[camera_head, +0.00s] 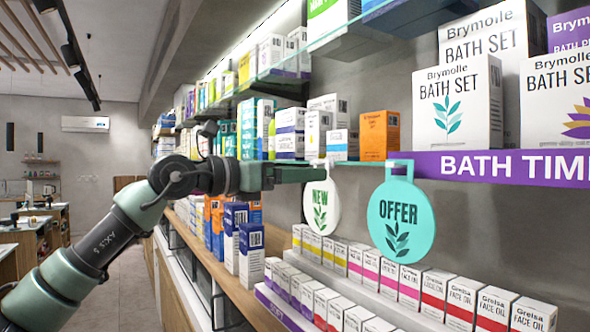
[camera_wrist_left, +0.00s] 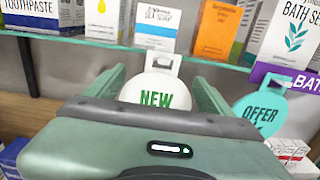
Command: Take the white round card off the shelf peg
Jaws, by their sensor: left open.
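The white round card (camera_head: 321,208) with "NEW" and a leaf print hangs upright by its tab at the glass shelf's front edge. In the left wrist view the card (camera_wrist_left: 152,92) shows between my two fingers, its lower part hidden behind my gripper body. My left gripper (camera_head: 316,173) reaches in from the left at the card's upper part. It also shows in the left wrist view (camera_wrist_left: 159,77), open, one finger on each side of the card with gaps. Whether the fingertips reach past the card is unclear. My right gripper is not in view.
A teal round "OFFER" card (camera_head: 401,222) hangs just right of the white card. An orange box (camera_head: 379,135) and other boxes stand on the glass shelf above. Rows of Grelsa face oil boxes (camera_head: 411,283) stand below. Blue-and-white boxes (camera_head: 251,253) stand below my gripper.

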